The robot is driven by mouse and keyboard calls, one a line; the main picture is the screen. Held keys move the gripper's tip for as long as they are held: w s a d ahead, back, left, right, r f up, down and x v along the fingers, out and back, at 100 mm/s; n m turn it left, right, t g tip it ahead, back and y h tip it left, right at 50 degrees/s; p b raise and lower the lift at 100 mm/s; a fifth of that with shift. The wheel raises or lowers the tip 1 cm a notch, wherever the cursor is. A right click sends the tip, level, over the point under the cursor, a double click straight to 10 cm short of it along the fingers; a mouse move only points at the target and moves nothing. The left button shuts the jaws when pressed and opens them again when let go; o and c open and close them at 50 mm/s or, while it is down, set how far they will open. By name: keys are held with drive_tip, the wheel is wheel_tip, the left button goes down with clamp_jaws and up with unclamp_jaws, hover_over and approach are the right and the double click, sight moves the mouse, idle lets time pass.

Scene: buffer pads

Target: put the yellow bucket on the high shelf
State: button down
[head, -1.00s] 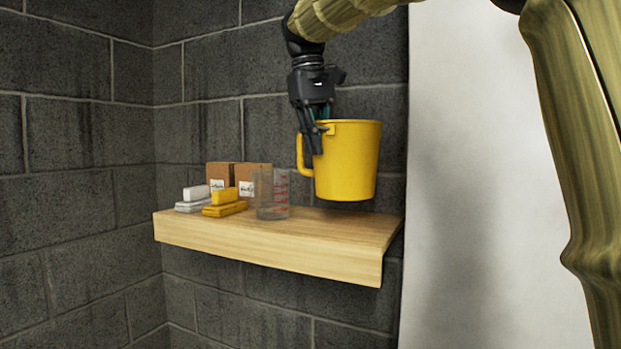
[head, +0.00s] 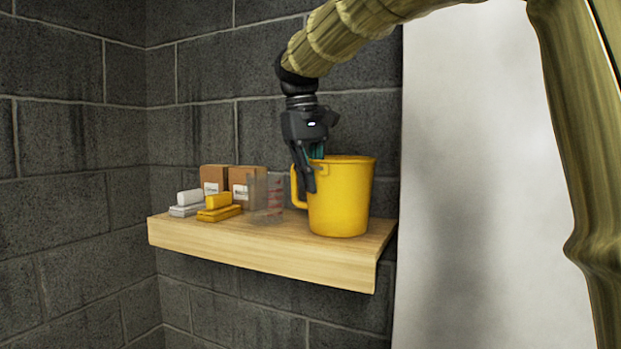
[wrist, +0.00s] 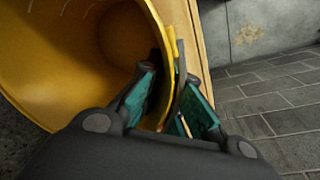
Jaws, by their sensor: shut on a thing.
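The yellow bucket (head: 340,198) is upright at the right end of the wooden shelf (head: 265,262). Its base appears to be at the shelf surface; I cannot tell for certain whether it bears on it. My gripper (head: 308,184) comes down from above at the bucket's left side, shut on its rim and handle side. In the wrist view, the bucket (wrist: 60,55) shows its open inside, and the green-padded fingers of my gripper (wrist: 172,108) lie on both sides of its wall. The exact contact at the fingertips is partly hidden.
Left of the bucket stand a clear measuring beaker (head: 266,198), two brown boxes (head: 214,178), yellow blocks (head: 219,206) and white blocks (head: 187,203). The beaker is close to the bucket's handle. A grey block wall (head: 80,140) is behind; a pale panel (head: 470,200) is at right.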

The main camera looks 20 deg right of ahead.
drive_tip(key=c, duration=1.6)
unclamp_jaws()
drive_tip(key=shift+c, duration=0.2)
wheel_tip(320, 180, up, 12)
drive_tip(key=a+b, duration=0.1)
drive_tip(key=b, duration=0.2)
drive_tip(key=shift+a+b, duration=0.3)
drive_tip(key=shift+b, duration=0.05)
drive_tip(key=shift+s, duration=0.1)
